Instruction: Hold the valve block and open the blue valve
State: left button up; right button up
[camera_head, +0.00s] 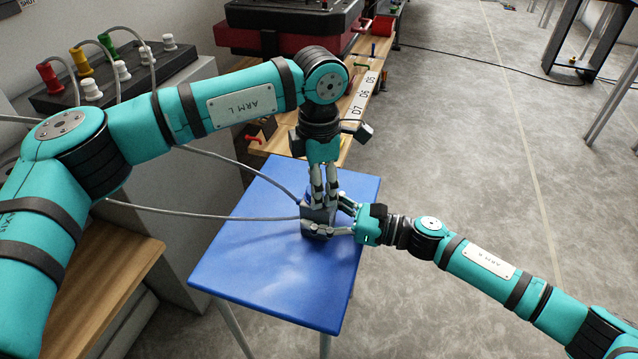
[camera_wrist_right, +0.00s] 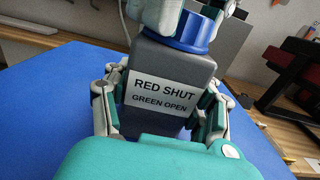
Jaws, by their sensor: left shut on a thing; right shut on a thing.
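The grey valve block (camera_head: 316,221) stands on the blue table (camera_head: 262,265). In the right wrist view the valve block (camera_wrist_right: 172,62) carries a label (camera_wrist_right: 163,95) reading "RED SHUT" and "GREEN OPEN". The blue valve (camera_wrist_right: 186,36) sits on top of the block. My left gripper (camera_head: 323,196) points down from above and is shut on the blue valve; its fingertips (camera_wrist_right: 192,12) show at the valve. My right gripper (camera_head: 335,218) comes from the right and is shut on the block, one finger on each side. No red or green mark can be made out.
Two grey hoses (camera_head: 215,216) run from the left to the block. A grey cabinet with a panel of coloured plugs (camera_head: 95,77) stands at the back left. A wooden bench (camera_head: 335,150) marked D5, D6, D7 lies behind the table. The floor at the right is mostly clear.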

pick_arm(q)
jog(key=o, duration=1.2)
jog(key=shift+r, duration=0.1)
notch_tip(320, 180, up, 12)
pick_arm(e)
jog(key=o, duration=1.3)
